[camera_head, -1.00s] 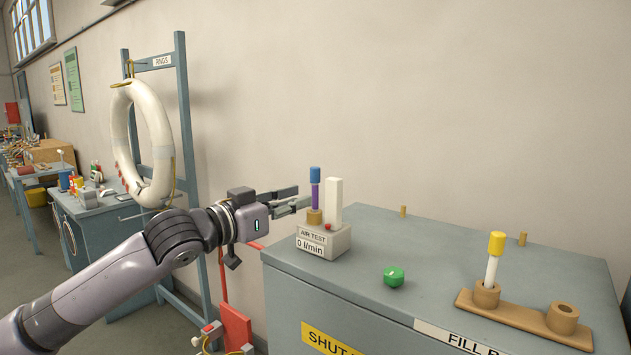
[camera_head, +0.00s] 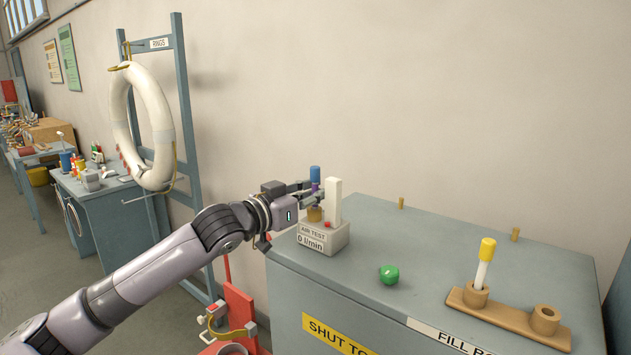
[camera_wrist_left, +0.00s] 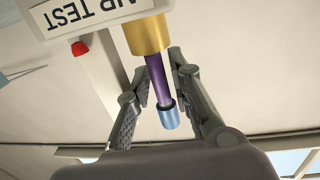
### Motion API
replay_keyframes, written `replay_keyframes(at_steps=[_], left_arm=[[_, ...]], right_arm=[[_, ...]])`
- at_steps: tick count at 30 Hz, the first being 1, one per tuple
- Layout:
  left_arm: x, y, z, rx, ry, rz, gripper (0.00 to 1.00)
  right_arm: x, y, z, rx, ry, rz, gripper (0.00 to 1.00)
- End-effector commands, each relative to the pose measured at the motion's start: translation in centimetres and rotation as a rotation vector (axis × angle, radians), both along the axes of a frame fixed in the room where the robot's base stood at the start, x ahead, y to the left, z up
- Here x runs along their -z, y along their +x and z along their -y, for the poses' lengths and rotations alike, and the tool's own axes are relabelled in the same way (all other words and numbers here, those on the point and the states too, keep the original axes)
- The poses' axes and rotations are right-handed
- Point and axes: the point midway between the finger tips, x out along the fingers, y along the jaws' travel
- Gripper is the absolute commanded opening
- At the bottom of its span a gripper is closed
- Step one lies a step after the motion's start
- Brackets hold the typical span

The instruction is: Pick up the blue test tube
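The blue-capped test tube (camera_head: 315,174) has a purple body and stands upright in the tan socket of the air test unit (camera_head: 322,240). In the left wrist view the tube (camera_wrist_left: 158,80) shows upside down, with its blue cap toward the palm. My left gripper (camera_head: 309,191) is at the tube, just below the cap. In the left wrist view its two fingers (camera_wrist_left: 160,72) are apart, one on each side of the tube. A gap shows beside the tube, so it does not look clamped. My right gripper is not in view.
A white block (camera_head: 333,201) stands close right of the tube on the unit. A green ball (camera_head: 389,274) lies on the grey cabinet top (camera_head: 420,240). A wooden holder (camera_head: 508,315) with a yellow-capped tube (camera_head: 485,262) is at right. A wall is behind.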

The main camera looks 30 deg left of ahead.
Motion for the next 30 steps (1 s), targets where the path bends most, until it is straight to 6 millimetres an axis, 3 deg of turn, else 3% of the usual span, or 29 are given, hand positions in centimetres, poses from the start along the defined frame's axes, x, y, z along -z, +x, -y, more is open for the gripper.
replay_keyframes(at_steps=[5, 15, 25, 30], left_arm=[[0.1, 0.0, 0.0, 0.000, 0.001, 0.000, 0.20], [0.1, 0.0, 0.0, 0.000, 0.001, 0.000, 0.00], [-0.1, 0.0, 0.0, 0.000, 0.001, 0.000, 0.00], [-1.1, 0.0, -0.1, -0.001, 0.002, 0.004, 0.00]], right_arm=[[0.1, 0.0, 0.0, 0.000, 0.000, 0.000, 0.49], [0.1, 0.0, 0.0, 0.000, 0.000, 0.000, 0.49], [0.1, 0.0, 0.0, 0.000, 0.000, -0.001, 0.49], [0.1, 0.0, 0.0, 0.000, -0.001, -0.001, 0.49]])
